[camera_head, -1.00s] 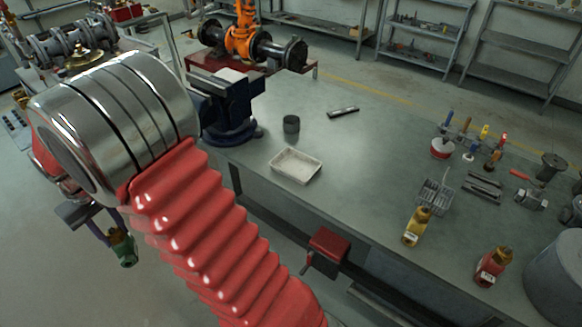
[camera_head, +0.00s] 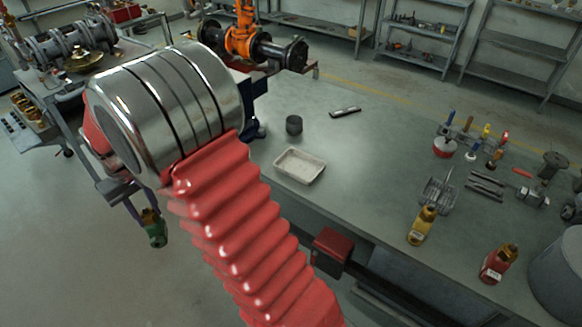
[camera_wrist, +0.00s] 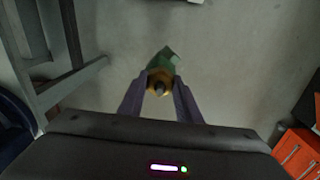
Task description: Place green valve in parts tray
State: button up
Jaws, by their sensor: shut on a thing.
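The green valve (camera_head: 156,235), with a brass-coloured end, hangs below my gripper (camera_head: 142,212) at the left in the head view. In the wrist view my gripper (camera_wrist: 160,92) is shut on the valve's brass part, and the green body of the valve (camera_wrist: 165,58) points away from the wrist. Bare floor lies behind it. The parts tray (camera_head: 299,166) is a shallow whitish rectangular tray near the workbench's front edge, and it looks empty. The valve is left of the tray and apart from it, off the bench.
The workbench (camera_head: 375,160) has clear room around the tray. A dark cup (camera_head: 294,125) stands just behind the tray. A yellow bottle (camera_head: 423,226), a red bottle (camera_head: 497,264) and tools are to the right. A red box (camera_head: 332,243) sits below the bench's front edge.

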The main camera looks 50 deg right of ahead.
aim_at(299, 169)
jog(key=z, duration=0.7)
